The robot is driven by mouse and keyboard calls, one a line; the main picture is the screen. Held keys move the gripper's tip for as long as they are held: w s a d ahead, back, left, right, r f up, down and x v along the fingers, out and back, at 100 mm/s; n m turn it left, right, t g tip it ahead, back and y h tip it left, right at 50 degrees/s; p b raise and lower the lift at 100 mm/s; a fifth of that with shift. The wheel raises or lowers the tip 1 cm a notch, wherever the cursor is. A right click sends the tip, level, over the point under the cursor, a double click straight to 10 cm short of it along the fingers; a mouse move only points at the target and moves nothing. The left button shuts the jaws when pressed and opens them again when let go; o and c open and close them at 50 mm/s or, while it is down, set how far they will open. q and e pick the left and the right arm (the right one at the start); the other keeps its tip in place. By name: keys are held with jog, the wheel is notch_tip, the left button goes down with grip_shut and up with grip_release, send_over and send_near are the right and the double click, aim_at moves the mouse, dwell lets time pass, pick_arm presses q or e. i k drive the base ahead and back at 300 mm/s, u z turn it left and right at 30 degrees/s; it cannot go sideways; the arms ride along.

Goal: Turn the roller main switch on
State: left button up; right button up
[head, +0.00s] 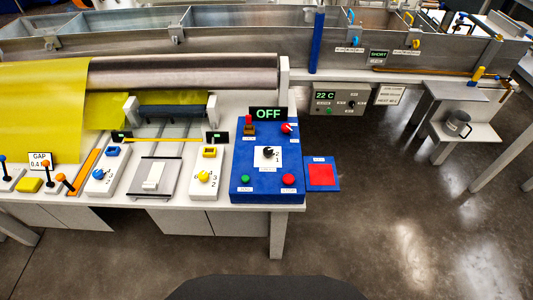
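A blue control panel (240,192) stands at the right end of the white bench. A black display (268,114) at its back edge reads OFF in green. A red knob (287,128) is at the back right of the panel, and a small brown-and-red control (249,128) is at the back left. A black rotary knob (268,153) sits on a white numbered plate in the middle. A green button (245,179) and a red button (289,179) are at the front. The small labels are too blurred to tell which control is the main switch. Neither gripper is in view.
A red pad (321,174) on a blue plate adjoins the panel's right side. Left of the panel are a yellow knob (204,176), a white slider (153,176) and several levers. A metal roller (185,72) and yellow sheet (40,105) lie behind. Open floor is at right.

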aim_at(285, 128)
jog(key=z, duration=1.55)
jog(key=i, duration=1.15)
jog(key=u, duration=0.55)
